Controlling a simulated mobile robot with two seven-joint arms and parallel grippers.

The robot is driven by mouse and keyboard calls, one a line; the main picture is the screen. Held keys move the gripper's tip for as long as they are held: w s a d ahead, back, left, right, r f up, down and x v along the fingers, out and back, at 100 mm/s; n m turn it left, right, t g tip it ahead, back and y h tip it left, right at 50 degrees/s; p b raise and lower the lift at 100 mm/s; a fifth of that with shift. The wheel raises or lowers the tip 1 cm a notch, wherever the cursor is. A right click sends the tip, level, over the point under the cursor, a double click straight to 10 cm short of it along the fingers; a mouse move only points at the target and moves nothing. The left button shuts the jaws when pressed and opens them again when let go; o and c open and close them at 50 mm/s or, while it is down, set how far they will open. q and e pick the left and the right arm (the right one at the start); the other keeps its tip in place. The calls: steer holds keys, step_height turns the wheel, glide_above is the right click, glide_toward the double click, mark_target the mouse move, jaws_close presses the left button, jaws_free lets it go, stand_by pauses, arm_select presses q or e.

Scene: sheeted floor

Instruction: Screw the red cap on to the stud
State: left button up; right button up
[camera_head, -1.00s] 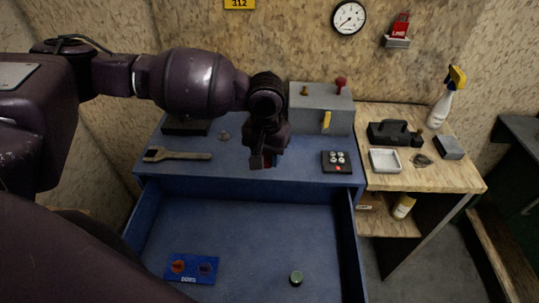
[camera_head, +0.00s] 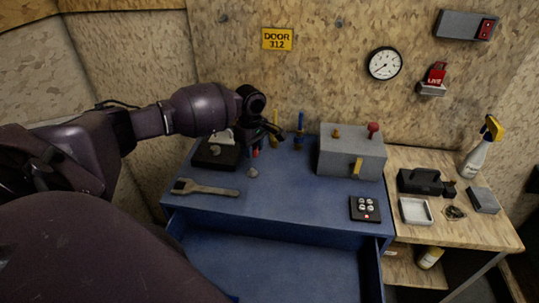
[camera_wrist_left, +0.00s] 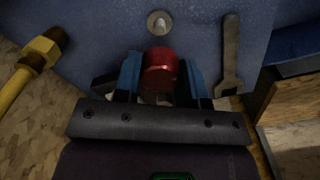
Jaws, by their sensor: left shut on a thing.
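My left gripper (camera_head: 257,152) is shut on the red cap (camera_wrist_left: 160,70), which sits between its two blue fingers in the left wrist view. In the head view the cap is only a small red patch at the fingertips. The stud (camera_wrist_left: 159,23) is a pale post on a round grey base on the blue bench top, ahead of the cap in the wrist view. The stud also shows in the head view (camera_head: 252,172), just below the gripper. The cap looks apart from the stud. My right gripper is not in view.
An open-ended wrench (camera_head: 205,188) lies left of the stud. A black box (camera_head: 215,155) stands behind it. A grey box with levers (camera_head: 350,157) and a button pad (camera_head: 365,208) are to the right. Upright blue and yellow posts (camera_head: 299,130) stand behind. An open drawer (camera_head: 270,265) is in front.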

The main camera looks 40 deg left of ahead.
mark_target(252, 169)
arm_select(q)
steer(key=shift+a, duration=0.3)
steer(key=shift+f+b, duration=0.3)
steer(key=shift+f, duration=2.6)
steer(key=shift+f, duration=1.2)
